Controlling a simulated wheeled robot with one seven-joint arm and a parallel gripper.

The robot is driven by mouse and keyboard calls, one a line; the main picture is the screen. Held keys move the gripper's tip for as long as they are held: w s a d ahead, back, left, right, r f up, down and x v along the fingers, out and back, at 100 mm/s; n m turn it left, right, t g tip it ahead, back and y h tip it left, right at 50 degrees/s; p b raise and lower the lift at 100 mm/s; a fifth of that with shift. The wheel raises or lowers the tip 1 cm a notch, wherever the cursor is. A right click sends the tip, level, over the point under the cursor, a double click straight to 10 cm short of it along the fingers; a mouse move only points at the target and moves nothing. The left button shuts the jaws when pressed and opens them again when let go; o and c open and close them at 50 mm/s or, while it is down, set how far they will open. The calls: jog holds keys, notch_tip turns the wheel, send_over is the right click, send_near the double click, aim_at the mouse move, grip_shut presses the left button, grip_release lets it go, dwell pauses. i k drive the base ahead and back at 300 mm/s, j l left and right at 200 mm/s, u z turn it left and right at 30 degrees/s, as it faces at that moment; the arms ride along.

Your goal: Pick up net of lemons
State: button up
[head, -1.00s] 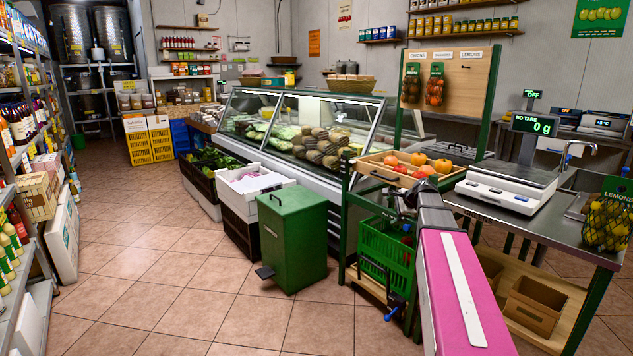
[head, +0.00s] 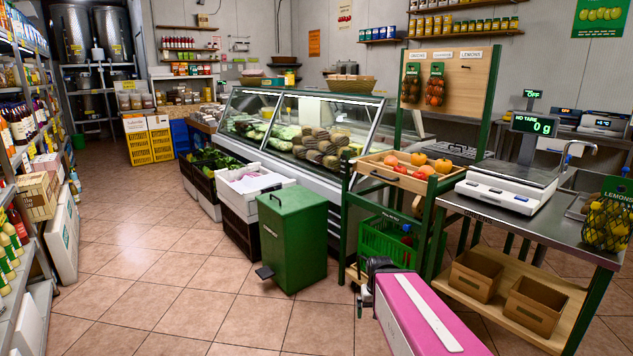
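The net of lemons (head: 607,224) is yellow fruit in a dark net with a green card reading LEMONS. It is at the right edge of the head view, at the right end of the metal counter (head: 480,209). My pink arm with a white stripe reaches in from the bottom, ending in a dark part (head: 378,266) low in front of the wooden stand. This end is well left of the lemons and apart from them. The fingers cannot be made out.
A wooden board (head: 470,70) carries two hanging nets and a bare spot under its LEMONS label. A scale (head: 507,186) stands on the counter left of the lemons. A green bin (head: 293,240) stands left of my arm. The tiled floor further left is clear.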

aim_at(617, 228)
jog(key=z, duration=1.9)
